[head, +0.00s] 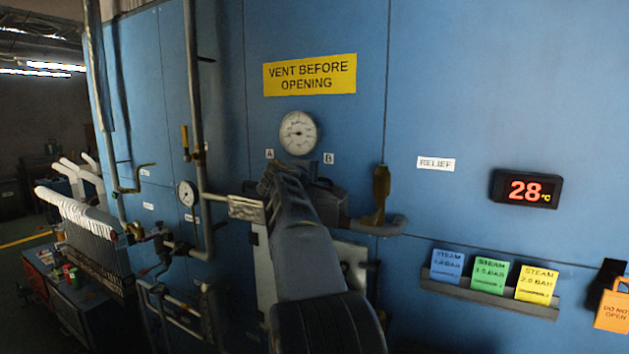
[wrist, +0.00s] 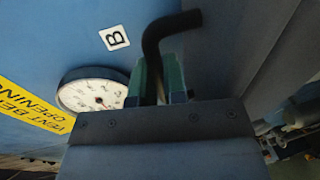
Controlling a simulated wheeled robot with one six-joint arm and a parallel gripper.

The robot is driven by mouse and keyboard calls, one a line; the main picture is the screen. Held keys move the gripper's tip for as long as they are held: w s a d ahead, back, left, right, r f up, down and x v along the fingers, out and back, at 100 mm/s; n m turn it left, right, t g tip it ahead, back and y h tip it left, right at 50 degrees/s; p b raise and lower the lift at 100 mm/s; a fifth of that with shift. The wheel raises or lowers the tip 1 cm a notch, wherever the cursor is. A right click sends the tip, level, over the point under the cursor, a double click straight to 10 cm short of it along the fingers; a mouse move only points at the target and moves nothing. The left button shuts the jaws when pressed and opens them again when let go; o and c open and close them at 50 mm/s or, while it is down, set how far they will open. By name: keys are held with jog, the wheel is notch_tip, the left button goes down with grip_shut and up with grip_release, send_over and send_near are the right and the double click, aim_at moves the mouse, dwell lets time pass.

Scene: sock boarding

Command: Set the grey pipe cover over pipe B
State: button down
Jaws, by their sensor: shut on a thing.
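My gripper (wrist: 160,85) is shut on a black bent handle (wrist: 153,40); its green finger pads show on either side. The handle reaches a large grey body in the wrist view, which I take for the grey pipe cover (wrist: 232,45). In the head view the cover (head: 328,202) is a dark grey box just right of my gripper (head: 282,180), partly hidden by it, below the B label (head: 328,158). A grey curved pipe (head: 385,226), which I take for pipe B, shows right of the cover. I cannot tell whether the cover touches it.
A brass-coloured valve handle (head: 381,190) stands up at the right pipe. A gauge (head: 298,132) is above my gripper. A pale metal sleeve (head: 246,207) sits on the left pipe. Steam cards stand in a rack (head: 490,292) at the lower right.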

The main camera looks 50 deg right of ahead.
jog(key=shift+f+b, duration=1.75)
jog(key=shift+f, duration=0.05)
jog(key=c, duration=1.1)
grip_release()
jog(key=shift+a, duration=0.1)
jog(key=b+v, duration=0.3)
jog(key=v, duration=1)
jog(key=shift+a+r, duration=0.2)
jog(key=shift+a, duration=0.1)
jog(key=shift+s, duration=0.1)
